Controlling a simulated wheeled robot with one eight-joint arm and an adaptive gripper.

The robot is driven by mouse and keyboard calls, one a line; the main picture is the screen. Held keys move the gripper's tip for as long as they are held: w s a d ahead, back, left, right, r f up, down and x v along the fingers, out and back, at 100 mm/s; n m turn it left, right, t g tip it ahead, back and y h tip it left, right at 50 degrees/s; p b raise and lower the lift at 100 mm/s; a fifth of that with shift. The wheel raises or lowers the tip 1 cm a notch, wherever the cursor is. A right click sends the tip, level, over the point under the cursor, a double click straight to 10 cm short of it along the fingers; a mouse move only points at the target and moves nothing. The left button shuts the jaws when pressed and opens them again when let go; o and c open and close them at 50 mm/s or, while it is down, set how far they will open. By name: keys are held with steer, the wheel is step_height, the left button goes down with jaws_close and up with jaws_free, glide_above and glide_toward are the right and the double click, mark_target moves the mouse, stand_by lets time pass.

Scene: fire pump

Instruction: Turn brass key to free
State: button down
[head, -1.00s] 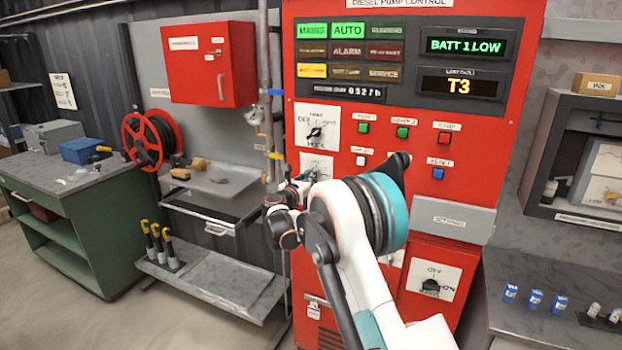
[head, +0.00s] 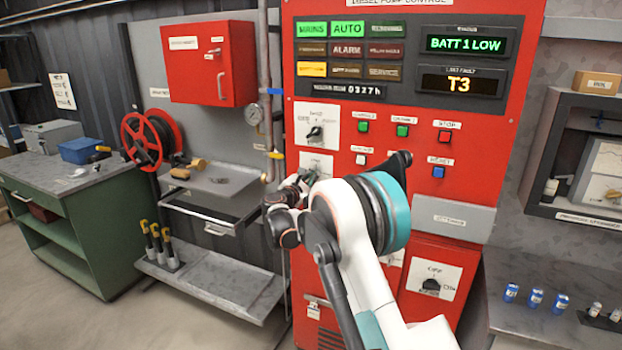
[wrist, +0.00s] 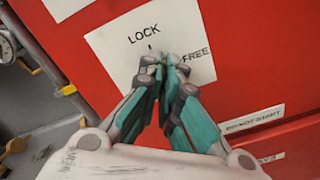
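A white plate marked LOCK and FREE (wrist: 110,40) is on the red pump panel. It also shows in the head view (head: 317,160), partly behind my arm. My gripper (wrist: 165,66) is at the middle of this plate, just below the word LOCK and left of FREE. Its fingertips are nearly together, with a small yellowish bit of the brass key (wrist: 165,62) between them. The fingers hide most of the key, so its exact angle cannot be told. In the head view my gripper (head: 305,180) is small and partly hidden by my own arm.
A selector knob (head: 315,133) sits above the plate. Several push buttons (head: 402,131) are to its right. A pipe with a gauge (head: 253,114) runs close by on the left. Another knob (head: 430,285) is lower on the panel.

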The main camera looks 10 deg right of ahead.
steer(key=m, duration=1)
steer(key=shift+f+m+b, duration=0.15)
steer(key=shift+m+b, duration=0.15)
steer(key=shift+s+d, duration=0.1)
stand_by(0.4)
steer(key=c, duration=1.8)
jaws_free()
steer(key=v, duration=1.2)
